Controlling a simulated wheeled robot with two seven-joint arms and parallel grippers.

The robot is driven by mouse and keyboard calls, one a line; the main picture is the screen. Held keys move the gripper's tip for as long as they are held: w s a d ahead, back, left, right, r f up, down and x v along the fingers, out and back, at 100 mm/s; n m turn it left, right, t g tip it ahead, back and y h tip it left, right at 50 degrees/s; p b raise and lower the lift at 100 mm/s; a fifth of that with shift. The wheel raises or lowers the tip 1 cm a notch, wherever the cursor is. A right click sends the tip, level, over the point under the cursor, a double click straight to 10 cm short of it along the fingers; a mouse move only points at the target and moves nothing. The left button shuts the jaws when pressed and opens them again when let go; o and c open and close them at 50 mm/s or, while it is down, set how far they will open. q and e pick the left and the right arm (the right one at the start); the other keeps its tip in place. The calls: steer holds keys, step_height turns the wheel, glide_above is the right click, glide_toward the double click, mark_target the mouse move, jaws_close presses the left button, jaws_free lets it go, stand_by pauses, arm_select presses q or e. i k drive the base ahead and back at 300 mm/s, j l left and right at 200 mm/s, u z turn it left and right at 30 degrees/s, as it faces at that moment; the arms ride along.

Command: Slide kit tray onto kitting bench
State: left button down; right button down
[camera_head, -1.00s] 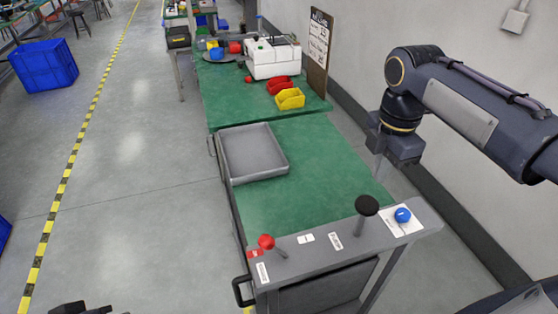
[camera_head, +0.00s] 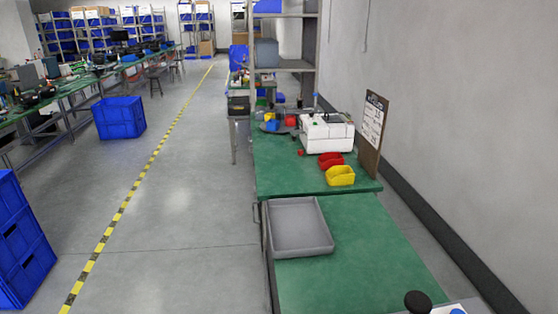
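The grey kit tray (camera_head: 301,252) lies empty on the left part of a green-topped surface (camera_head: 365,245) in the foreground. Its far edge is close to the front edge of the farther green bench (camera_head: 275,178), which I take to be the kitting bench. The two green tops meet with a narrow seam between them. Neither of my grippers shows in the head view now.
On the farther bench are a yellow bin (camera_head: 341,176), a red bin (camera_head: 330,160), a white machine (camera_head: 327,133) and an upright clipboard board (camera_head: 372,128). A black knob (camera_head: 418,301) stands at the near end. Blue crates (camera_head: 20,245) stand left of the open aisle.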

mark_target(298, 227)
steer(key=j, duration=0.5)
steer(key=i+j, duration=0.3)
steer(key=j, duration=0.15)
steer(key=i+j, duration=0.4)
steer(key=i, duration=0.15)
